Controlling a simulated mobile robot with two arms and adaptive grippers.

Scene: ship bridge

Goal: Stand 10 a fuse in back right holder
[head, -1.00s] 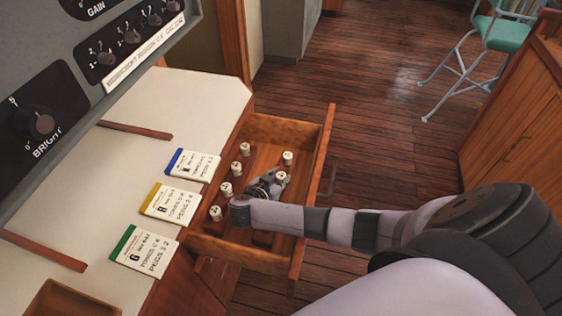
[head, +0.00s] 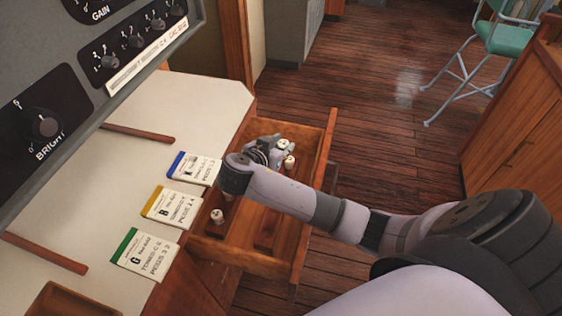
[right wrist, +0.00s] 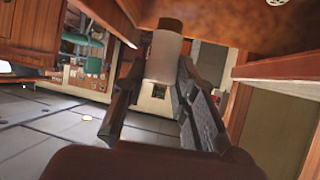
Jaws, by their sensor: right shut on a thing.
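My right gripper (head: 279,149) is over the far part of the open drawer (head: 317,190). It is shut on a pale fuse (head: 285,144). In the right wrist view the held fuse (right wrist: 164,57), a pale cylinder with a brown end, sits between the fingers. Another pale fuse (head: 289,161) stands just beside it on the right side of the drawer. A fuse (head: 217,216) stands at the near left, with part of another behind it. My arm hides other fuses and the back left. I cannot tell whether the held fuse touches a holder. My left gripper is out of view.
A dark holder strip (head: 266,233) with no fuse shows at the drawer's near right. Three labelled cards, blue (head: 193,168), yellow (head: 172,206) and green (head: 146,253), lie on the white counter (head: 190,105) to the left. A control panel (head: 100,60) overhangs the counter.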

